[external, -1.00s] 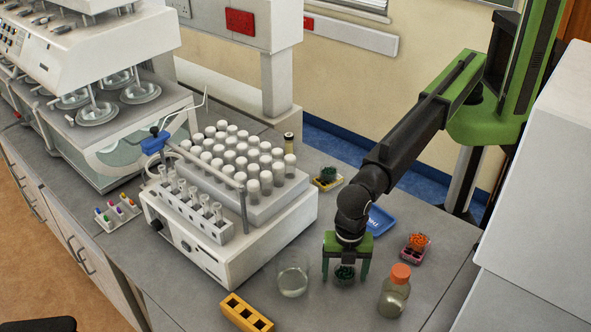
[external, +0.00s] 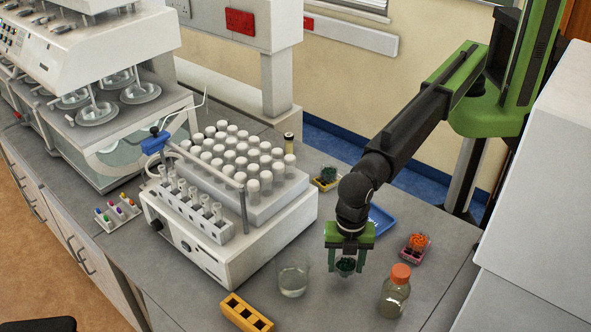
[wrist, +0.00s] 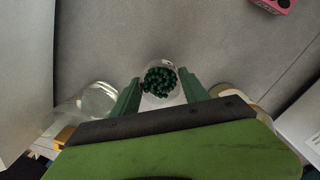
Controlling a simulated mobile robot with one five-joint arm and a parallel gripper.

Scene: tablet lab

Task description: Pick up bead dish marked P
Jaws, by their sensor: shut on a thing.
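My gripper (external: 346,262) is shut on a small clear dish of dark green beads (external: 345,266). It holds the dish above the grey bench, between a glass beaker and an orange-capped bottle. In the wrist view the dish (wrist: 160,82) sits between the two green fingers (wrist: 160,90), with the beads packed inside. A small mark shows on its rim but I cannot read the letter. Another dish of dark green beads (external: 327,174) stands in a yellow holder farther back. A dish of orange beads (external: 418,241) stands in a pink holder to the right.
The beaker (external: 293,278) stands close on the left and the orange-capped bottle (external: 395,292) close on the right. A yellow block with holes (external: 246,313) lies at the front. A blue tray (external: 381,222) lies behind my gripper. A white vial shaker (external: 190,241) fills the left.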

